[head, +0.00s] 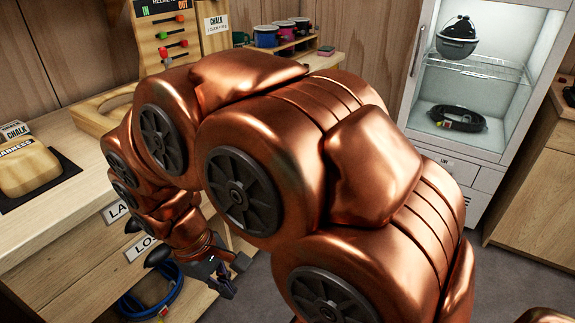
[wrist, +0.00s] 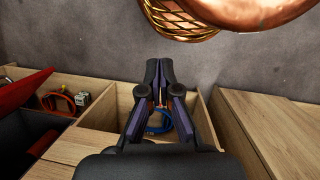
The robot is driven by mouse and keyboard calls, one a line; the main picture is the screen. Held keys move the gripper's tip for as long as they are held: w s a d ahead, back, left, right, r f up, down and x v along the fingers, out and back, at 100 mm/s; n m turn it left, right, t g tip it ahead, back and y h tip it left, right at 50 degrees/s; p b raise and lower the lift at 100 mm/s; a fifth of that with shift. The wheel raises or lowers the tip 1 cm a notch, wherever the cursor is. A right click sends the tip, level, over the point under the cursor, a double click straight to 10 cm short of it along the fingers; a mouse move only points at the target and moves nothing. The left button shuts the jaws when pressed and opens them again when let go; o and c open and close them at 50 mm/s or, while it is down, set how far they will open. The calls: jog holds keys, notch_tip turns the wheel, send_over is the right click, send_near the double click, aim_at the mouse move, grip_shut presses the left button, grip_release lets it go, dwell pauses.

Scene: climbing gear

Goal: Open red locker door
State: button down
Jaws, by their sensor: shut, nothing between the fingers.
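My gripper (head: 226,285) is low in front of the wooden counter in the head view, at the end of my copper arm. In the wrist view my gripper (wrist: 160,68) has its fingertips together with nothing between them. A red panel (wrist: 28,92) shows at the left edge of the wrist view, apart from the fingers. I cannot tell whether it is the red locker door or how far open it stands. No red door shows in the head view, where my arm covers much of the middle.
A blue rope coil (head: 152,300) lies in a cubby under the counter (head: 60,225). A harness block (head: 28,168) sits on the counter. A glass-front cabinet (head: 478,100) holding a helmet (head: 457,42) stands at the back right. Grey floor (head: 510,275) is free at right.

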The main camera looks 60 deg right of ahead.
jog(key=w+d+r+n+g+h+p, duration=0.1)
jog(key=w+d+n+h+p, duration=0.1)
jog(key=w+d, duration=0.5)
jog(key=w+d+r+n+h+p, duration=0.1)
jog(key=w+d+r+n+p, duration=0.15)
jog(key=w+d, duration=0.5)
jog(key=w+d+f+n+g+h+p, duration=0.1)
jog(key=w+d+n+h+p, duration=0.1)
jog(key=d, duration=0.9)
jog(key=w+d+f+n+g+h+p, duration=0.1)
jog(key=w+d+f+n+h+p, duration=0.15)
jog(key=d, duration=0.85)
jog(key=p+x, duration=0.1)
jog(key=x, duration=0.8)
jog(key=shift+s+y, duration=0.4)
jog(key=shift+y, duration=0.05)
jog(key=shift+s+d+f+t, duration=0.1)
jog(key=shift+d+f+t, duration=0.05)
jog(key=shift+t, duration=0.15)
